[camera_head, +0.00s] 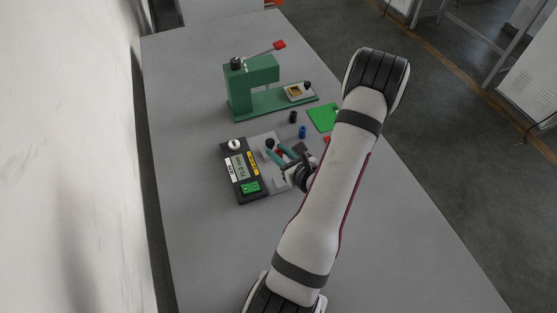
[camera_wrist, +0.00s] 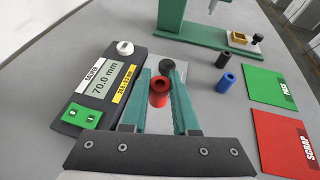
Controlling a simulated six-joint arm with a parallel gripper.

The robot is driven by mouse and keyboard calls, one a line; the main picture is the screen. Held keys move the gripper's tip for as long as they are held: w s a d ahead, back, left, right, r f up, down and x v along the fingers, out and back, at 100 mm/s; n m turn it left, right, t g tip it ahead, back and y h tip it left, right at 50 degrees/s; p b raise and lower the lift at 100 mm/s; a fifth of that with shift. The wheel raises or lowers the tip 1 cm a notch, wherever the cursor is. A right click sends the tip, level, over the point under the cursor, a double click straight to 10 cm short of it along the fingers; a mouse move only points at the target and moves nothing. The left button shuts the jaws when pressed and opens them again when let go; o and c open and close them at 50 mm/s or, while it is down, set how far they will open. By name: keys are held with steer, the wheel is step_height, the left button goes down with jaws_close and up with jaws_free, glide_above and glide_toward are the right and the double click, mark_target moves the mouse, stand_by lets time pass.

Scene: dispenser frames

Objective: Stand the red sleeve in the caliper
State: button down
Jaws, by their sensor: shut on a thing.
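The red sleeve (camera_wrist: 158,92) is between the teal fingers of my gripper (camera_wrist: 160,80), which is shut on it. Its round open top faces the wrist camera, so it looks about upright. The caliper (camera_head: 240,172) is a dark unit with a grey plate on its right. In the wrist view the caliper's display (camera_wrist: 103,86) reads 70.0 mm. The sleeve is over the grey plate, near a black knob (camera_wrist: 174,70). I cannot tell whether its bottom touches the plate. In the head view my gripper (camera_head: 281,155) is over the plate and mostly hides the sleeve.
A black sleeve (camera_wrist: 223,59) and a blue sleeve (camera_wrist: 227,83) stand to the right. Beyond them lie a green PASS card (camera_wrist: 272,88) and a red SCRAP card (camera_wrist: 285,140). A green press (camera_head: 250,88) stands behind. The table's left and near areas are clear.

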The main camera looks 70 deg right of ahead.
steer(key=shift+f, duration=2)
steer(key=c, duration=0.7)
jaws_free()
steer(key=shift+f, duration=0.15)
